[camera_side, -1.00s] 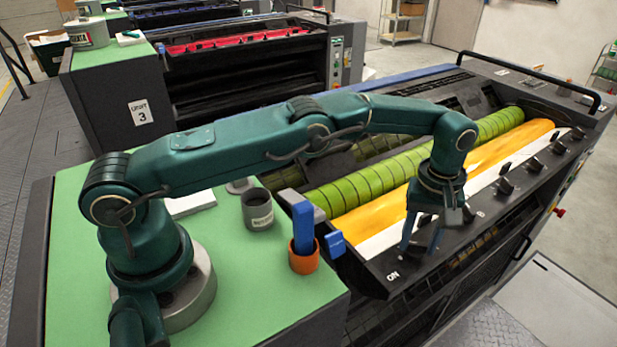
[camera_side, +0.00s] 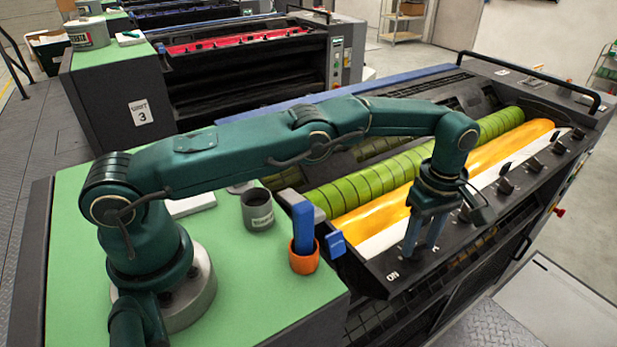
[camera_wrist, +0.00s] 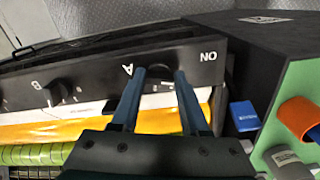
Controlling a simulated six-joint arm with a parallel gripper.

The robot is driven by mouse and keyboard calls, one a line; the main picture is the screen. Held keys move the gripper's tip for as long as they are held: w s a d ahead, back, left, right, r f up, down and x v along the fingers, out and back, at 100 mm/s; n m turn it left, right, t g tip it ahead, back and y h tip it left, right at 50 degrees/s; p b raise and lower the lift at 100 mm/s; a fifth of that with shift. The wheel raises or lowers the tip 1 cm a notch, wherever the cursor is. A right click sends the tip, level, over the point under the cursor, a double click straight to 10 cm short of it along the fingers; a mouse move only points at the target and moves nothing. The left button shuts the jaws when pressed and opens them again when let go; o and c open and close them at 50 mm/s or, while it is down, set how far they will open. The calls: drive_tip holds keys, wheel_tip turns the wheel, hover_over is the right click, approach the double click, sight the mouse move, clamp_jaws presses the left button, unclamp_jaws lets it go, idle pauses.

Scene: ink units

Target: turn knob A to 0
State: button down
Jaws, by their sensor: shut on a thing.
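Knob A (camera_wrist: 160,75) is on the black panel (camera_wrist: 100,72) at the front of the ink unit, by the letter A in the wrist view. My gripper (camera_wrist: 160,74) points down at the panel, with its two blue-grey fingers around the knob, one on each side. In the side view, my gripper (camera_side: 420,252) is at the near left end of the panel, close to the "ON" marking. The fingers hide most of the knob, so its pointer and the number it points to cannot be read.
Knob B (camera_wrist: 53,92) and further knobs run along the panel. Yellow and green rollers (camera_side: 370,182) lie behind it. A blue block (camera_side: 336,243), an orange cup (camera_side: 304,260) and a dark grey cup (camera_side: 258,210) are left of the gripper.

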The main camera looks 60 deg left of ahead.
drive_tip(key=shift+a+r, duration=0.1)
drive_tip(key=shift+c, duration=2)
unclamp_jaws()
drive_tip(key=shift+m, duration=0.3)
